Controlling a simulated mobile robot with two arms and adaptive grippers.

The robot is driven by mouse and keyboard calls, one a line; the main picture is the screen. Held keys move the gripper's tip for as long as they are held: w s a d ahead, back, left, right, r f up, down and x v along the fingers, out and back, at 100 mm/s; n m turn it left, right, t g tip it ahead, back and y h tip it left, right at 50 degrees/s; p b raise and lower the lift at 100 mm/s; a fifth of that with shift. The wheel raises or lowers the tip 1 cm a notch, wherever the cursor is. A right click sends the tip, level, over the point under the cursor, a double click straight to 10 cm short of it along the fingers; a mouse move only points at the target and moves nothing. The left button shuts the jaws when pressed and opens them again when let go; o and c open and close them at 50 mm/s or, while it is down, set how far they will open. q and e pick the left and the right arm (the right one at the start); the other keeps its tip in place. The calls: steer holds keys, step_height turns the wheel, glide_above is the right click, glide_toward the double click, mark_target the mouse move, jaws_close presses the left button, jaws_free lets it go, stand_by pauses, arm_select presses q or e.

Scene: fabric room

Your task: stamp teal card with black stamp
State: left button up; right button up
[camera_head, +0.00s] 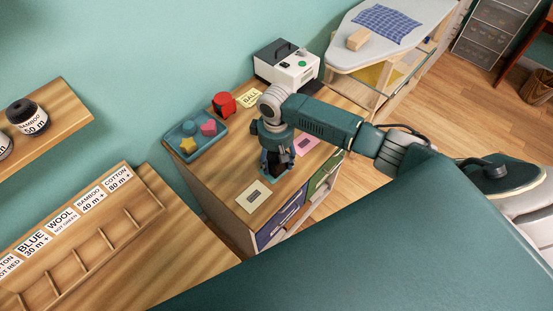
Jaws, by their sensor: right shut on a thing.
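My right gripper (277,168) points down over the wooden cabinet top, between a cream card and a pink card. It is shut on a dark thing, apparently the black stamp, which is mostly hidden by the fingers. The teal card (269,178) shows only as a small teal edge under the gripper; the rest is hidden. I cannot tell whether the stamp touches the card. My left gripper is not in view.
The cream card (254,195) lies in front, the pink card (304,144) behind right. A blue tray (196,140) with colored shapes, a red object (224,104), a "BALL" label (250,98) and a white machine (286,66) stand farther back.

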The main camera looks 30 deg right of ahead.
arm_select(q)
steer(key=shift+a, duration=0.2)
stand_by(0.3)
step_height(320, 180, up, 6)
steer(key=p, duration=0.6)
stand_by(6.6)
